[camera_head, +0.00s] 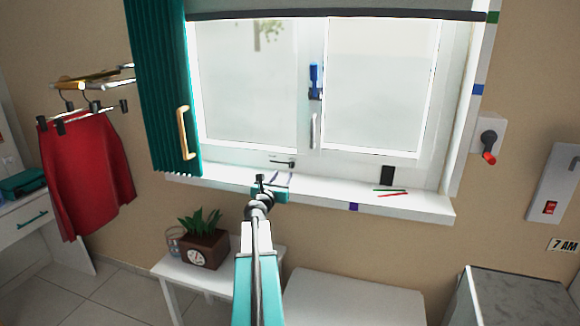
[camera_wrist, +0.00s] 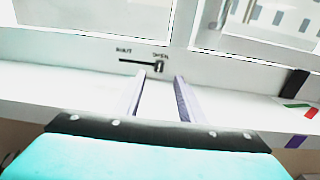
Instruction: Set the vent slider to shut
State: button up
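The vent slider (camera_wrist: 159,67) is a small dark knob on a thin black track on the lower window frame. Its track has a label that looks like SHUT at the left end and OPEN at the right end. The knob stands at the right, under OPEN. In the head view the slider (camera_head: 291,164) is a small dark mark just above the sill. My gripper (camera_wrist: 160,79) is open and empty, its two pale purple fingers pointing at the frame below the knob. The gripper (camera_head: 281,178) also shows in the head view, over the sill. I cannot tell whether a finger touches the knob.
The white sill (camera_head: 330,193) holds a dark block (camera_head: 387,175) and red and green sticks (camera_head: 391,191) to the right. A teal curtain (camera_head: 160,90) hangs at left. A potted plant (camera_head: 203,247) stands on a low table. A window handle (camera_head: 313,130) is above.

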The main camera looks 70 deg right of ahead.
aim_at(291, 164)
jog(key=shift+w+d+p, duration=0.15)
jog(key=shift+d+p, duration=0.25)
jog(key=shift+d, duration=2.35)
jog(key=shift+w+d+p, duration=0.15)
jog(key=shift+d+p, duration=0.2)
jog(key=shift+d, duration=2.35)
grip_shut()
